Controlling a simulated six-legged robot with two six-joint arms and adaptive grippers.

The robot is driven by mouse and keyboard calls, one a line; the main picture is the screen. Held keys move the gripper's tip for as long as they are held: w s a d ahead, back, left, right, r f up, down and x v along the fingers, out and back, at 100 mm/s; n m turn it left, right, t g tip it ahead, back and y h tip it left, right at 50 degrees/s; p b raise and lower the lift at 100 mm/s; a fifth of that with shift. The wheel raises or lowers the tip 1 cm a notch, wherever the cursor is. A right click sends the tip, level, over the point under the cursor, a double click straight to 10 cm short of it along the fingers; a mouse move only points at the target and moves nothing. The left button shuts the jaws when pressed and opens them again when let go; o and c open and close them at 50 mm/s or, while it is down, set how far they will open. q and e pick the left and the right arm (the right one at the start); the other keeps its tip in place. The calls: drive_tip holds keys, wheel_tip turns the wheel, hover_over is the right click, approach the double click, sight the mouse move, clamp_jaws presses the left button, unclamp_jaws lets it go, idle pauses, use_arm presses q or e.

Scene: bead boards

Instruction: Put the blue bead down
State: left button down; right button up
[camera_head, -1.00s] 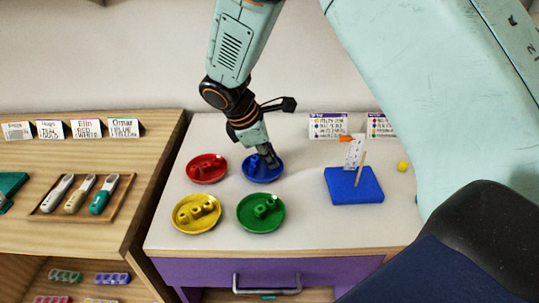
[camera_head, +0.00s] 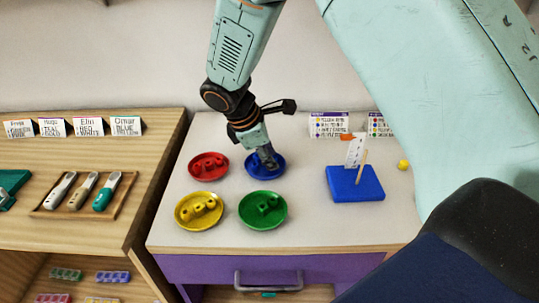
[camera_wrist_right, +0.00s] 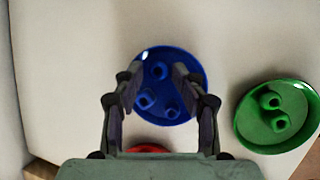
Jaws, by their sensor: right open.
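The blue dish (camera_head: 252,172) stands on the white tabletop. It also shows in the right wrist view (camera_wrist_right: 194,66) with three blue beads in it, a far one (camera_wrist_right: 159,71), a left one (camera_wrist_right: 145,99) and a right one (camera_wrist_right: 172,110). My right gripper (camera_head: 270,163) points down over the blue dish. In the right wrist view its fingers (camera_wrist_right: 158,75) are apart, with the beads lying loose between and below them. Nothing is held. I cannot tell which bead was handled. My left gripper is not in view.
Red (camera_head: 196,172), yellow (camera_head: 190,222) and green (camera_head: 262,222) dishes of beads stand close by. A blue board (camera_head: 345,190) with a peg (camera_head: 362,168) and a card is to the right. A yellow bead (camera_head: 403,165) lies beyond it.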

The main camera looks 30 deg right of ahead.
drive_tip(key=shift+r, duration=0.5)
drive_tip(key=p+v, duration=0.3)
drive_tip(key=v, duration=0.8)
drive_tip(key=shift+a+r, duration=0.2)
drive_tip(key=shift+r, duration=0.15)
